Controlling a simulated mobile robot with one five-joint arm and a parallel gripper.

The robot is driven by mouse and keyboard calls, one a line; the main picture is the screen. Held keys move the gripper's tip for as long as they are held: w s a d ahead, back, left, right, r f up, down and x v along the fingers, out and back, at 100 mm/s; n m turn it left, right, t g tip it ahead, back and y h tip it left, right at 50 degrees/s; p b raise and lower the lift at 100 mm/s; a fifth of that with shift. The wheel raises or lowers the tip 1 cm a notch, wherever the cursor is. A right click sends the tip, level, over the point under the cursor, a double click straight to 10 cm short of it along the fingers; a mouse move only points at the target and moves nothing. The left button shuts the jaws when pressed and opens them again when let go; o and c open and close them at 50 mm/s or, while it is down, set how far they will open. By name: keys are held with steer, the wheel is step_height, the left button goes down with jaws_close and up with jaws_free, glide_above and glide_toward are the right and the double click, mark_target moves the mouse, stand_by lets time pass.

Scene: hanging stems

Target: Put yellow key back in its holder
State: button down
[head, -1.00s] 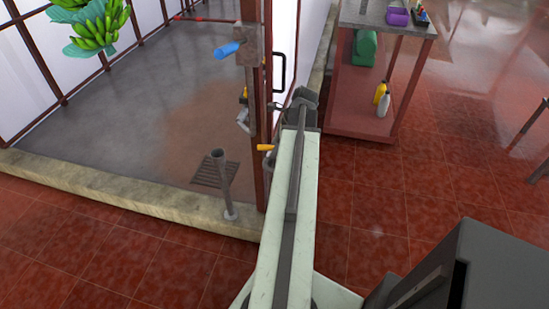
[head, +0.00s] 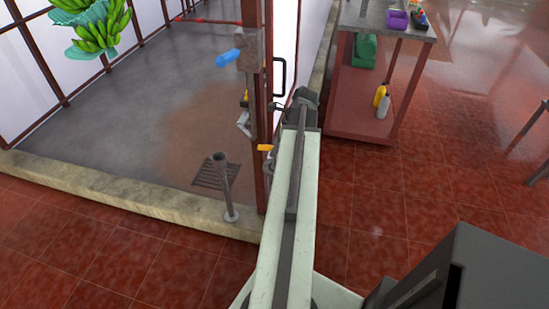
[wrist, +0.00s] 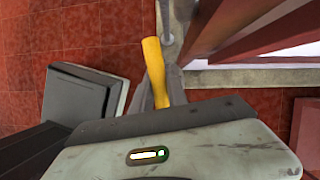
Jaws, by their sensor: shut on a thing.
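The yellow key (wrist: 154,70) shows as a yellow handle in the wrist view, between the grey fingers of my gripper (wrist: 162,88). My gripper is shut on it. In the head view only the yellow end of the key (head: 265,148) sticks out left of my arm, close by the brown post; my gripper is mostly hidden behind the arm. A short grey open-topped tube (head: 225,185) stands on the curb to the left, apart from the key. I cannot tell for sure which thing is the key's holder.
A brown post (head: 258,100) with a blue handle (head: 228,58) stands close to my arm. A concrete curb (head: 120,205) edges the grey floor. A red cart (head: 365,120) with bottles stands at the upper right. Red tiled floor at right is mostly clear.

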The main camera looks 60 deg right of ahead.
steer(key=shift+r+p, duration=2.7)
steer(key=shift+r, duration=0.1)
